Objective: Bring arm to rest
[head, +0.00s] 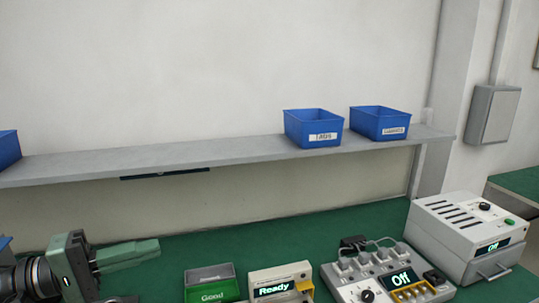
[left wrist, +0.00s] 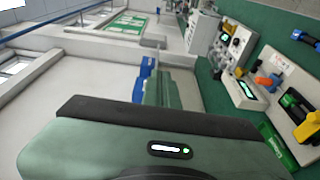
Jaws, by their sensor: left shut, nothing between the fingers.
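My left arm comes in at the lower left of the head view. Its green gripper (head: 155,247) points right, above the green bench top, shut and empty. In the left wrist view the gripper's green housing fills the bottom, and its fingers (left wrist: 163,88) point away from the camera with nothing between them. My right gripper is not in view.
A grey shelf (head: 215,152) carries a blue "Tabs" bin (head: 314,128) and another blue bin (head: 380,123). On the green bench (head: 330,232) stand a green "Good" tray (head: 212,285), a "Ready" device (head: 280,280), an "Off" control unit (head: 385,272) and a white box (head: 467,235).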

